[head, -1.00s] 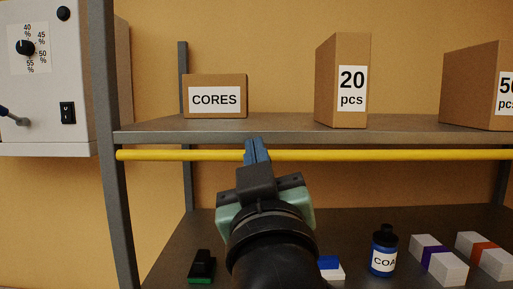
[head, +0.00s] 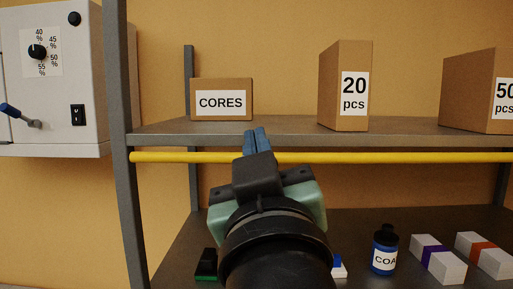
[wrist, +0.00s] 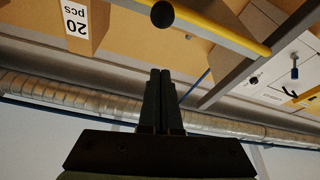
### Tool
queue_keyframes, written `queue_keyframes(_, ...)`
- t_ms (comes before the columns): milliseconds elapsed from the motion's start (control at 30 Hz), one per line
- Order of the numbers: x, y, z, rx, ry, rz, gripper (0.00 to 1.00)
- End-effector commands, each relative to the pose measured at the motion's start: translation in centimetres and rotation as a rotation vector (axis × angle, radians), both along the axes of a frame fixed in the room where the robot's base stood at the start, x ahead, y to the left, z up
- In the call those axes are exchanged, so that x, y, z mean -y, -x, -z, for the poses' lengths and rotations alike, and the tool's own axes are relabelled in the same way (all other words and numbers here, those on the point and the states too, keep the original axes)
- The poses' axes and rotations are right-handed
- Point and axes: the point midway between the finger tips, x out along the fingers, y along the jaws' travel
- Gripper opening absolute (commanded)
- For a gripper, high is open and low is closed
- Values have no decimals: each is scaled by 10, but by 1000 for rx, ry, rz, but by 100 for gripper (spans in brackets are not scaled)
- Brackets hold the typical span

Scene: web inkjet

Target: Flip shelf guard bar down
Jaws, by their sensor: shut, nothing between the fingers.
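The yellow guard bar (head: 400,157) runs level across the shelf front, just below the front edge of the upper shelf (head: 300,138). My gripper (head: 257,131) is shut and empty. In the head view its blue fingertips overlap the shelf edge and hide a short stretch of the bar; I cannot tell whether they touch it. The bar also shows in the wrist view (wrist: 225,35), at the top, apart in the picture from the shut fingertips (wrist: 160,72).
Boxes marked CORES (head: 222,100) and 20 pcs (head: 345,90) stand on the upper shelf. A blue bottle (head: 384,252) and white blocks (head: 438,260) stand on the lower shelf. A shelf post (head: 120,120) and a control box (head: 50,90) are at left.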

Motion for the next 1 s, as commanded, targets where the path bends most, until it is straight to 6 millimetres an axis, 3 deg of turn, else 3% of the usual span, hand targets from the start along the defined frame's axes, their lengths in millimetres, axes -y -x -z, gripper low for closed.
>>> queue_keyframes(100,3,24,12,4,0,1,0)
queue_keyframes(300,4,45,16,3,0,0,0)
queue_keyframes(767,5,49,16,1,0,0,0)
queue_keyframes(1000,6,63,23,204,-131,-7,0)
